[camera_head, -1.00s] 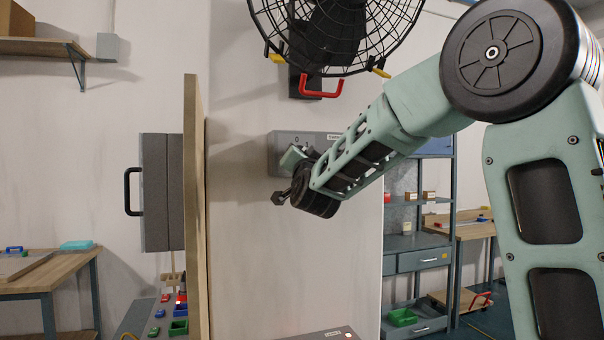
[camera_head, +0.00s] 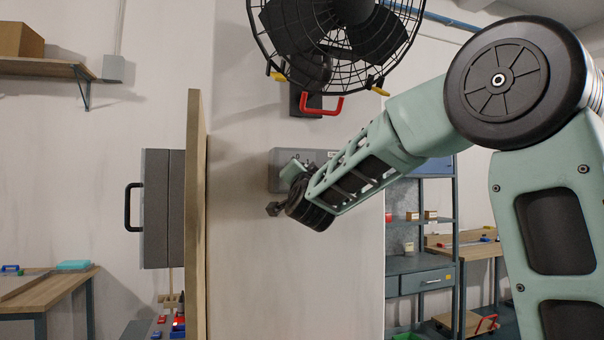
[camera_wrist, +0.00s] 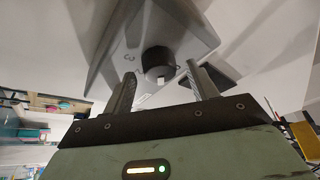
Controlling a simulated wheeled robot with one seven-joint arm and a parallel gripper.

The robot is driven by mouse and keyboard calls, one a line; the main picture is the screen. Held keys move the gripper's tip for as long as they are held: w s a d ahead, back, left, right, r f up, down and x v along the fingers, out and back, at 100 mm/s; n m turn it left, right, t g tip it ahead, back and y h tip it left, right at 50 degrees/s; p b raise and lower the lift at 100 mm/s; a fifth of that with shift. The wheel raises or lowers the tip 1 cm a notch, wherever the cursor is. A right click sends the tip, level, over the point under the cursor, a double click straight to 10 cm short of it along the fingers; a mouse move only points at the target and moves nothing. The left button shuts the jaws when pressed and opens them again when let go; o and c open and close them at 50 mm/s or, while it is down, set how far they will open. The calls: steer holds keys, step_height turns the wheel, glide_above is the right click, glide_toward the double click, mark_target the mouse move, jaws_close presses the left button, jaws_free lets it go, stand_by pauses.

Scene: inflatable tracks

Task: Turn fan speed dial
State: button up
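The fan speed dial (camera_wrist: 158,62) is a dark round knob with a small white mark, on a grey control box (camera_wrist: 185,30) with printed numbers. In the wrist view it sits between and slightly beyond the fingertips of my gripper (camera_wrist: 161,73). The fingers are spread apart, with a visible gap on each side of the dial. In the head view the control box (camera_head: 281,172) is on the wall below the fan (camera_head: 335,40). My gripper (camera_head: 292,170) is at the box's front, and the dial is hidden there.
A red handle (camera_head: 322,108) is under the fan. A wooden panel edge (camera_head: 196,210) stands left of my arm, with a grey box (camera_head: 160,208) beyond it. Shelving (camera_head: 420,240) stands at the right. The wall below the control box is clear.

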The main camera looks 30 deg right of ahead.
steer(key=b+v, duration=0.6)
steer(key=v, duration=1.1)
steer(key=shift+s, duration=0.2)
steer(key=shift+a+f, duration=0.1)
steer(key=w+a+f+n+g+y, duration=0.1)
steer(key=a+f+n+g+y, duration=0.2)
steer(key=f, duration=0.5)
steer(key=w+f+n+g+y, duration=0.1)
steer(key=f+n+y, duration=0.3)
steer(key=f, duration=0.5)
steer(key=w+a+f+n+g+y, duration=0.1)
steer(key=a+f+n+g+y, duration=0.2)
steer(key=f, duration=0.5)
steer(key=s+d+f+n+g, duration=0.2)
steer(key=s+f+g, duration=0.3)
steer(key=s+f, duration=0.25)
steer(key=s+d+f+n+g, duration=0.2)
steer(key=s+f+g, duration=0.3)
steer(key=s+f, duration=0.3)
steer(key=s+a+n+g, duration=0.1)
steer(key=s+a+n, duration=0.2)
steer(key=s+a, duration=0.3)
steer(key=s+a+r+n+g+y, duration=0.1)
steer(key=s+a+n, duration=0.3)
steer(key=a, duration=0.8)
steer(key=shift+s+a+n, duration=0.25)
steer(key=shift+s+n, duration=0.05)
steer(key=shift+s, duration=0.65)
